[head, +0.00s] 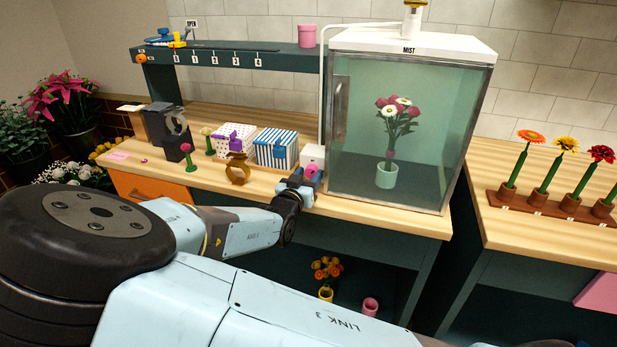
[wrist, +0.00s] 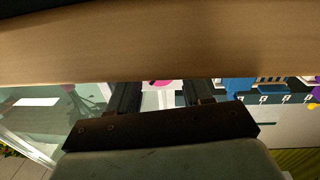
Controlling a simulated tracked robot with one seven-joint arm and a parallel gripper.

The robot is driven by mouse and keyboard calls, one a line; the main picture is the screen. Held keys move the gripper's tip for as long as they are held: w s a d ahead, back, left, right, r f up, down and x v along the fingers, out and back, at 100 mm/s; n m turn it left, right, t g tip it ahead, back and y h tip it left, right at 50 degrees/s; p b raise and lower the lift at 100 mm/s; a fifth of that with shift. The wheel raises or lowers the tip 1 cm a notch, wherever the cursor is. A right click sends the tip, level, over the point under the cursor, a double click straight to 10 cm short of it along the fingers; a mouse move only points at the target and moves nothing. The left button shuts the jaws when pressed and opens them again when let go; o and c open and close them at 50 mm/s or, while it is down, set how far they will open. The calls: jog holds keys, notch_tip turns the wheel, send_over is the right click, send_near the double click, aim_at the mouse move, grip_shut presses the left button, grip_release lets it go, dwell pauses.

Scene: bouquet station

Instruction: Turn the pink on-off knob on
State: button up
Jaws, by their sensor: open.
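The pink knob (head: 310,171) is on a small white box (head: 313,154) at the left foot of the glass mist cabinet. In the head view my gripper (head: 305,184) is right in front of the box, at the knob, and partly covers it. In the wrist view the two dark fingers of my gripper (wrist: 160,96) stand apart, with the pink knob (wrist: 161,83) showing between their tips. A wooden edge hides the rest of the knob. I cannot tell whether the fingers touch it or which way the knob is turned.
The mist cabinet (head: 408,130) with a bouquet inside stands just right of the box. The wooden bench front edge (head: 380,216) runs below. Flowers in a wooden rack (head: 553,208) are at far right.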

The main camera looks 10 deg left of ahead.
jog(key=shift+c, duration=0.2)
jog(key=c, duration=0.7)
jog(key=shift+m, duration=0.4)
jog(key=m, duration=0.3)
jog(key=shift+r, duration=0.1)
jog(key=shift+m, duration=1.6)
jog(key=shift+g, duration=0.3)
jog(key=shift+d, duration=0.1)
jog(key=o, duration=0.7)
